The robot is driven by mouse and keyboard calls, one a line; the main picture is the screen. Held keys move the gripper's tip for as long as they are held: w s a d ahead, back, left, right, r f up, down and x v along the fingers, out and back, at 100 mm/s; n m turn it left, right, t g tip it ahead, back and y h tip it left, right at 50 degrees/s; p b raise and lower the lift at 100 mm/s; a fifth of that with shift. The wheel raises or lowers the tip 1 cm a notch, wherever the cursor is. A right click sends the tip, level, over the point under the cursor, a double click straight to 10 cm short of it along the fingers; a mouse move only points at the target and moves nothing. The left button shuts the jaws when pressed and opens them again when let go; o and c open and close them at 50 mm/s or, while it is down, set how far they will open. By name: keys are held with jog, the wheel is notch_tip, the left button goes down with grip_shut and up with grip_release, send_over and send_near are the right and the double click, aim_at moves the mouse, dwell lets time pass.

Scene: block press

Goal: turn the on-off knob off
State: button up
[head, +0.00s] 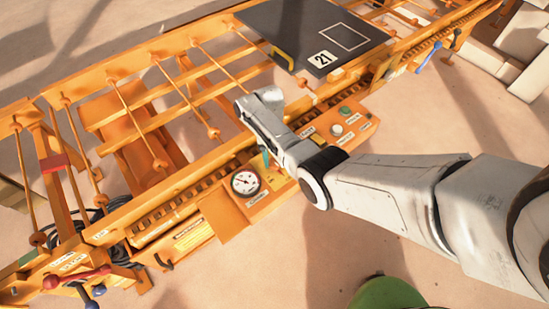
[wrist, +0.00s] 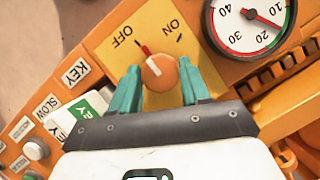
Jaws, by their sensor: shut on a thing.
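The orange on-off knob (wrist: 161,74) sits on a yellow plate (wrist: 150,28) marked OFF and ON in the wrist view. A red and white pointer mark at its upper left edge lies nearer OFF; a dark tick is near ON. My gripper (wrist: 159,80) has its teal fingers on either side of the knob and is shut on it. In the head view my gripper (head: 265,156) reaches down to the orange control panel (head: 222,214), and the knob is hidden behind my arm.
A round pressure gauge (head: 245,182) is close beside the knob; it also shows in the wrist view (wrist: 250,18). Buttons and labels such as KEY (wrist: 76,73) and SLOW (wrist: 45,109) lie on the other side. Orange rails and a dark plate marked 21 (head: 320,38) are behind.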

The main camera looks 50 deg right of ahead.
jog(key=shift+n, duration=0.5)
jog(key=o, duration=1)
jog(key=v, duration=1)
jog(key=shift+w+a+r, duration=0.1)
jog(key=shift+w+r, duration=0.15)
jog(key=shift+r, duration=0.15)
